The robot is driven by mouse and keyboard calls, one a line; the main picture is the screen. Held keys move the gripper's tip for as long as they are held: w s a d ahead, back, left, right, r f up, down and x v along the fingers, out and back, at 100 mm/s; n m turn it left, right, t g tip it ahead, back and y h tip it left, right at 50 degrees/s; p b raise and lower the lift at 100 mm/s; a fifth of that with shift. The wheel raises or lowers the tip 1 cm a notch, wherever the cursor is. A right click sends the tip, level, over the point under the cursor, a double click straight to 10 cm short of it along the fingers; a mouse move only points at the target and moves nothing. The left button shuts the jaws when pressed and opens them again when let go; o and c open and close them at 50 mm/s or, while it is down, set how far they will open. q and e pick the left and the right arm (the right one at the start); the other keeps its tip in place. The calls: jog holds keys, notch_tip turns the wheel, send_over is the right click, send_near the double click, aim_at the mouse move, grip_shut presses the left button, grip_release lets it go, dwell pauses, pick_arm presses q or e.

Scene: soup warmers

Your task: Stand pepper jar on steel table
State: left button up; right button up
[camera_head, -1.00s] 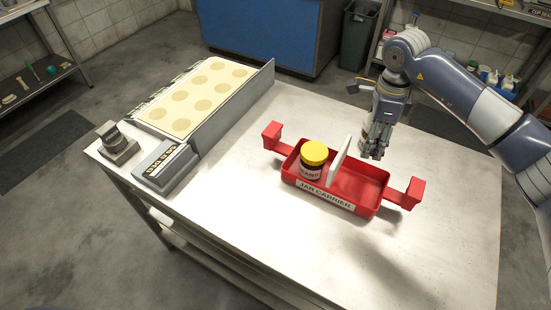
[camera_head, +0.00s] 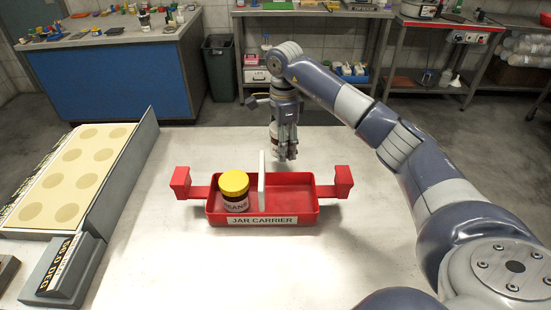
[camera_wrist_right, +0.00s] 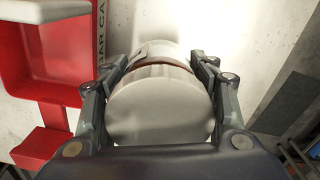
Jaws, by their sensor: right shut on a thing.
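My right gripper (camera_head: 283,156) points down behind the red jar carrier and is shut on a jar (camera_head: 274,137), taken to be the pepper jar. Fingers and hand hide most of it in the head view. In the right wrist view, the jar's broad pale lid (camera_wrist_right: 160,105) sits between the two fingers (camera_wrist_right: 160,92), with a brown band and pale body beyond. I cannot read its label or tell whether its base touches the steel table (camera_head: 385,240). My left gripper is not in view.
The jar carrier (camera_head: 294,205) has a white divider (camera_head: 262,183). A yellow-lidded beans jar (camera_head: 234,190) stands in its left compartment; the right one is empty. A warmer with round wells (camera_head: 75,175) stands at left. The table behind and in front of the carrier is clear.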

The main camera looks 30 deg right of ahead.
aim_at(282, 167)
jog(key=shift+f, duration=2.45)
jog(key=shift+a+f, duration=0.1)
jog(key=o, duration=1.2)
jog(key=shift+c, duration=0.2)
notch_tip(282, 167, up, 12)
jog(key=shift+r+b, duration=0.1)
jog(key=shift+b, duration=0.25)
